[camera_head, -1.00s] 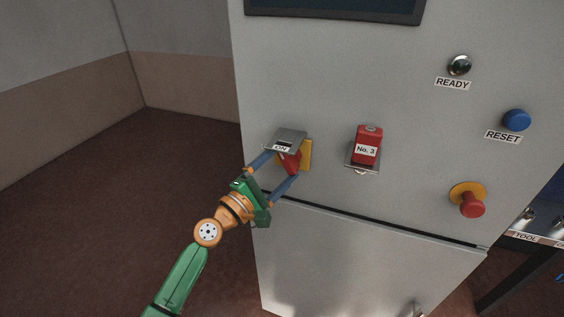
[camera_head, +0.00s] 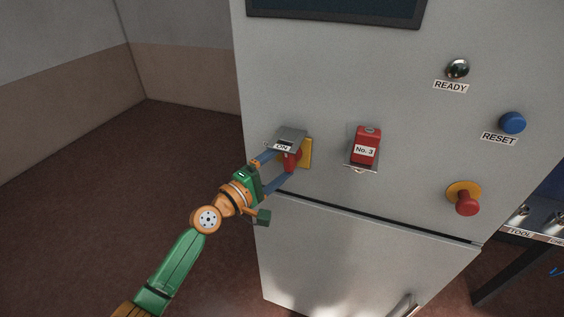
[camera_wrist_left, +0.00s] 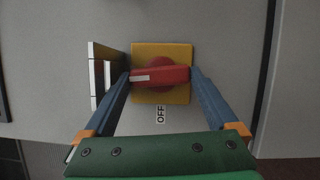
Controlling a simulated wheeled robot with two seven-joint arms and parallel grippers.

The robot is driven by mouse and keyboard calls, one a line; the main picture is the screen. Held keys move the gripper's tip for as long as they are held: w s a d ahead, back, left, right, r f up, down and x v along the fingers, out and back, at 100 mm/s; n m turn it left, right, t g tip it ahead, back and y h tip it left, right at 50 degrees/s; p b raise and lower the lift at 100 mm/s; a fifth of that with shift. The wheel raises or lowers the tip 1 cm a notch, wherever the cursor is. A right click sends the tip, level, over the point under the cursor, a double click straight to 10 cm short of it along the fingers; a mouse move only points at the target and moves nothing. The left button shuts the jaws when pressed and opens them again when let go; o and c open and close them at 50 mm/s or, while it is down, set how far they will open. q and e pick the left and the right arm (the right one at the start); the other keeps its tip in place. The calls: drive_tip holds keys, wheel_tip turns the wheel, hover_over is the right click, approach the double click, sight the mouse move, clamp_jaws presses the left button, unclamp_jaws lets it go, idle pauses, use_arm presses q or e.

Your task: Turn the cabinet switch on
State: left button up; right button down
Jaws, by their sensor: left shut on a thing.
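The cabinet switch has a red handle (camera_wrist_left: 165,76) on a yellow square plate (camera_wrist_left: 180,96). It also shows in the head view as a red handle (camera_head: 293,157) under a grey hood (camera_head: 291,137). An ON label (camera_head: 281,147) is near the hood. In the left wrist view, an OFF label (camera_wrist_left: 160,114) lies below the plate, and the handle lies level with its white mark toward the grey hood (camera_wrist_left: 105,72) at left. My left gripper (camera_head: 289,165) is shut on the handle, one blue finger at each end. My right gripper is not in view.
To the right on the cabinet (camera_head: 330,100) are a red No. 3 block (camera_head: 367,145) on a small bracket, a READY lamp (camera_head: 457,69), a blue RESET button (camera_head: 512,122) and a red mushroom button (camera_head: 466,203). The floor at left is clear.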

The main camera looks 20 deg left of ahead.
use_arm(q)
drive_tip(key=o, duration=1)
drive_tip(key=b+v, duration=0.1)
drive_tip(key=v, duration=0.6)
drive_tip(key=shift+b, duration=0.4)
